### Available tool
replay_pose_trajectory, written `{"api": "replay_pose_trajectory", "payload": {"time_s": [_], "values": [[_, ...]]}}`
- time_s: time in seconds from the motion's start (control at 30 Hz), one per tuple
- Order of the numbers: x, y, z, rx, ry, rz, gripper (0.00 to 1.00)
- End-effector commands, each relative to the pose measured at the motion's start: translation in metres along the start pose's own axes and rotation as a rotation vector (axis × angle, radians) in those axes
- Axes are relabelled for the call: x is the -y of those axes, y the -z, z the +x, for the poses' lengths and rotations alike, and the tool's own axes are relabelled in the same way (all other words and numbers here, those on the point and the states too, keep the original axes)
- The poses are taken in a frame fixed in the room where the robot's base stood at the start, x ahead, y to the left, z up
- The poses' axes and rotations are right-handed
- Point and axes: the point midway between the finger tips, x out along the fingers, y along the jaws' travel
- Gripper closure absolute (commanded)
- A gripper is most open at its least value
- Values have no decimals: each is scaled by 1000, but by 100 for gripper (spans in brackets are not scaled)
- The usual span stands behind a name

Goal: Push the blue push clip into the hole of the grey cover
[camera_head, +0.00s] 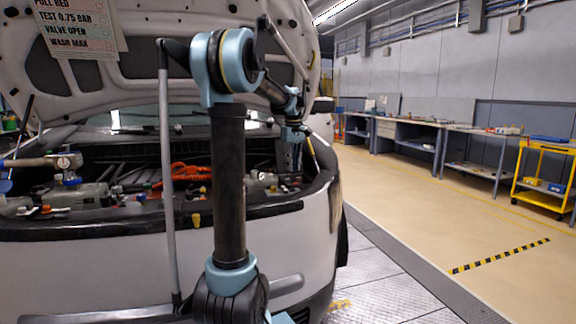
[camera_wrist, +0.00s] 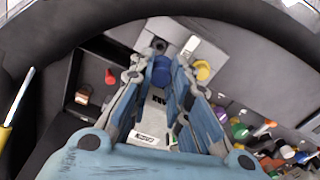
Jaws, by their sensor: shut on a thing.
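In the wrist view, my gripper (camera_wrist: 163,78) has its two blue-padded fingers closed around the blue push clip (camera_wrist: 161,70). The clip's round blue head shows between the fingertips. A grey panel (camera_wrist: 240,50), which looks like the grey cover, lies around and beyond the fingertips. The clip's lower end and the hole are hidden, so I cannot tell whether they touch. In the head view, my gripper (camera_head: 297,135) reaches down at the right side of the open engine bay; the clip is too small to make out there.
In the wrist view, a yellow cap (camera_wrist: 203,70) sits just right of the fingertips and a red knob (camera_wrist: 110,76) in a dark recess at left. Several coloured caps crowd the lower right.

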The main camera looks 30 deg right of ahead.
Motion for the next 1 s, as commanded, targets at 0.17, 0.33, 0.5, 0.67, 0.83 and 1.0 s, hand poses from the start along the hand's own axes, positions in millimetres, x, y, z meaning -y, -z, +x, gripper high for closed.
{"api": "replay_pose_trajectory", "payload": {"time_s": [0.17,0.33,0.5,0.67,0.83,1.0], "values": [[0,0,0,0,0,0,91],[0,0,1,4,-1,-11,91],[0,0,11,4,0,-11,91],[0,0,24,4,0,-10,91],[0,0,37,4,0,-10,91],[0,0,49,4,0,-10,91]]}}
